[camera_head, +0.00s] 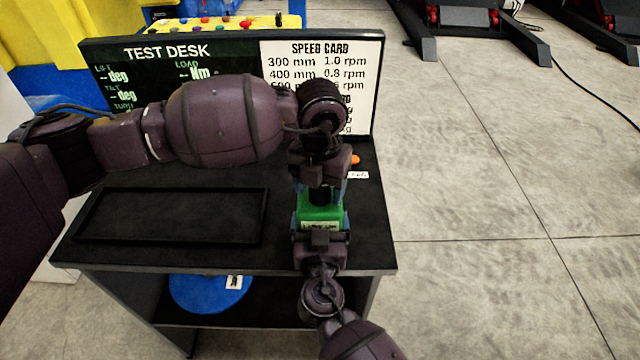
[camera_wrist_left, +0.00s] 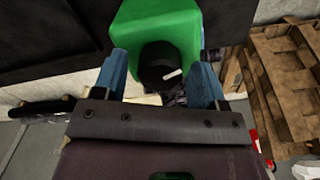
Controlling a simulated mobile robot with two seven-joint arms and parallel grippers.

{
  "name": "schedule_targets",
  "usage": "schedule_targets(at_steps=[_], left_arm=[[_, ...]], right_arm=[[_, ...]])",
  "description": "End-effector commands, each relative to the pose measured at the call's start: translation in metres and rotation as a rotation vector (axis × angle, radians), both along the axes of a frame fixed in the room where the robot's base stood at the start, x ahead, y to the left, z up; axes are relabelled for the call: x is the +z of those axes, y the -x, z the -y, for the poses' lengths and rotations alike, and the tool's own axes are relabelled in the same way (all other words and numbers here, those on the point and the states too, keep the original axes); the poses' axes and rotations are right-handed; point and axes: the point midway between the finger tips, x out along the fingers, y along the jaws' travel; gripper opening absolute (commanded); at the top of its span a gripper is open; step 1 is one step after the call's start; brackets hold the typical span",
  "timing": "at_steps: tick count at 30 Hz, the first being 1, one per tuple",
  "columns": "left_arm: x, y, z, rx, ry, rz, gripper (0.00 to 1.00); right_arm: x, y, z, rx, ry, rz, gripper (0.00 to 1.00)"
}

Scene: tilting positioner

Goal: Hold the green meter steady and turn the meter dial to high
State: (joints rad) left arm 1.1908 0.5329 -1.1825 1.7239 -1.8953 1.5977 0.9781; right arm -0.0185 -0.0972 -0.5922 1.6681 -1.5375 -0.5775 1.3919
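The green meter (camera_head: 320,212) stands at the right front of the black desk; its green body also fills the top middle of the left wrist view (camera_wrist_left: 158,22). Its black meter dial (camera_wrist_left: 160,72) has a white mark pointing to the right in that view. My left gripper (camera_head: 320,191) is over the meter from behind, its blue fingers (camera_wrist_left: 162,82) on either side of the dial with gaps showing, so it looks open. My right gripper (camera_head: 320,226) comes from the front, its blue fingers against both sides of the meter's body. The dial is mostly hidden in the head view.
A test desk screen (camera_head: 150,75) with a speed card (camera_head: 320,60) stands at the back, partly behind my left arm. An empty black tray (camera_head: 175,239) lies left on the desk. A blue disc (camera_head: 205,292) is on the shelf below. A wooden pallet (camera_wrist_left: 285,85) shows in the wrist view.

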Motion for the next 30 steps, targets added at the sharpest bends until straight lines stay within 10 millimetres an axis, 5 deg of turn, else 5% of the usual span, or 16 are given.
schedule_targets(at_steps=[9, 20, 30], left_arm=[[0.0004, -0.0001, 0.0000, 0.000, 0.000, 0.000, 0.20], [0.0012, -0.0007, -0.0001, -0.075, -0.001, 0.003, 0.20], [0.0014, -0.0005, 0.0000, -0.337, -0.001, 0.003, 0.20]], right_arm=[[0.0003, -0.0001, 0.0000, 0.000, 0.000, 0.001, 0.56], [0.0003, -0.0001, 0.0000, 0.000, 0.000, 0.000, 0.56], [0.0002, 0.0000, 0.0000, 0.000, 0.000, 0.000, 0.56]])
